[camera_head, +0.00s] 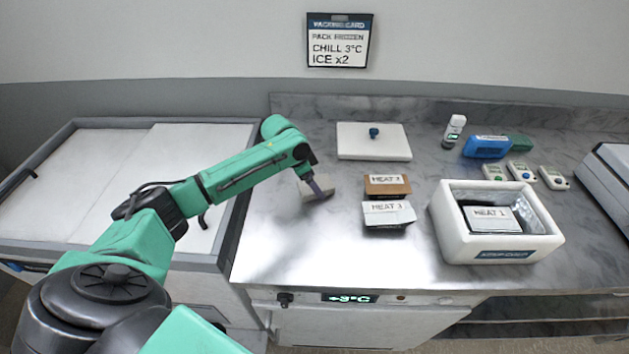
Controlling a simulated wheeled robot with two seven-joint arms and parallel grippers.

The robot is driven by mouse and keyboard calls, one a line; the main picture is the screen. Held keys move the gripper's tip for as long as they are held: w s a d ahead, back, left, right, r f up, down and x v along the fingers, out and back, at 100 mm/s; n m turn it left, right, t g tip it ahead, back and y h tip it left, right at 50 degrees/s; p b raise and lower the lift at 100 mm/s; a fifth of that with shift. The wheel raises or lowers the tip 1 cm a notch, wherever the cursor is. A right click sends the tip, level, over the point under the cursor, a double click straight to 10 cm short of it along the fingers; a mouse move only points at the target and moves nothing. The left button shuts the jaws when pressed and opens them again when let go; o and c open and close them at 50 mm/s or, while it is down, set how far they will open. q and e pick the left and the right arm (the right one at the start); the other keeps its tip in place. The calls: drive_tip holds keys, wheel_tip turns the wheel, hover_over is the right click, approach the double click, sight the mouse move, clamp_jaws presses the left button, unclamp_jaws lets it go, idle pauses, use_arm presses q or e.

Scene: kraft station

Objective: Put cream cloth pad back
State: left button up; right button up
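The cream cloth pad (326,181) looks like a small greyish-beige block on the steel counter, left of the meat packs. My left gripper (317,190) reaches in from the left and points down at the pad, covering part of it. Its fingers overlap the pad in this view, and I cannot tell whether they are shut on it. My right gripper is not in view.
Brown MEAT 2 (387,185) and a white-labelled meat pack (388,214) lie right of the pad. A white cooler box (549,243) holds MEAT 1 (492,219). A white lid (373,148) lies behind. The counter's front left (290,250) is clear.

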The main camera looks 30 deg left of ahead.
use_arm(q)
drive_tip(key=shift+a+f, duration=0.15)
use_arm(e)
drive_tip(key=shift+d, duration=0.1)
use_arm(q)
drive_tip(key=o, duration=1.1)
drive_tip(key=shift+o, duration=0.2)
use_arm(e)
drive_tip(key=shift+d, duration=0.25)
use_arm(q)
drive_tip(key=b+v, duration=0.2)
drive_tip(key=v, duration=1)
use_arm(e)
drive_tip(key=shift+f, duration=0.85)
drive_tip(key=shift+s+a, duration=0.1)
